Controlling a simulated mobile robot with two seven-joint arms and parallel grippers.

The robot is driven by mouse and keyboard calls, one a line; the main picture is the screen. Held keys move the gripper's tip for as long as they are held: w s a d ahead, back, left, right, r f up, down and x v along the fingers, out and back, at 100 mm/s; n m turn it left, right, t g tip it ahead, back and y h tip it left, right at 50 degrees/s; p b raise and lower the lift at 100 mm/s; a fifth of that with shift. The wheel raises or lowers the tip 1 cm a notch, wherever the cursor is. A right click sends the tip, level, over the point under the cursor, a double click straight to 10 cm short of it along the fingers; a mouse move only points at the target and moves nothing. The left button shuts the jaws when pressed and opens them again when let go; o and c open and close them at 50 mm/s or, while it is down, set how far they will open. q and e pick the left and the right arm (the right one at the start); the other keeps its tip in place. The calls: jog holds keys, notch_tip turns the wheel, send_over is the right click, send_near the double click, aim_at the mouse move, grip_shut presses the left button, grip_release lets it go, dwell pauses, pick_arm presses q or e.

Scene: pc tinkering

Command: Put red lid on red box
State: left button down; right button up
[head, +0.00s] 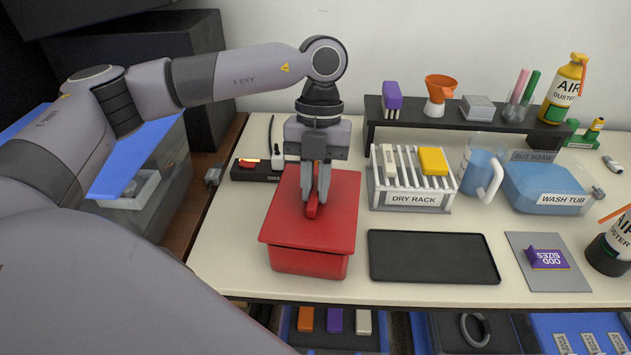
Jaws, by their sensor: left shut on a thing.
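The red box (308,263) stands on the table, left of the black tray. The red lid (338,220) lies over the top of the box, and its edge overhangs the box walls at the front. Whether it sits fully down cannot be told. My left gripper (313,208) points down over the middle of the lid. Its fingers are shut on the lid's small red handle. My right gripper is not in view.
A black tray (433,277) lies right of the box. The dry rack (411,202) stands close behind it, to the right. A black strip holder (252,177) is behind the box. A blue wash tub (548,193) and a shelf (468,119) are farther right.

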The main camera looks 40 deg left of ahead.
pick_arm(q)
jog(key=shift+f+b, duration=0.4)
jog(key=shift+f, duration=0.25)
jog(key=c, duration=1.4)
grip_release()
jog(key=o, duration=0.5)
jog(key=shift+o, duration=0.2)
jog(key=shift+r, duration=0.1)
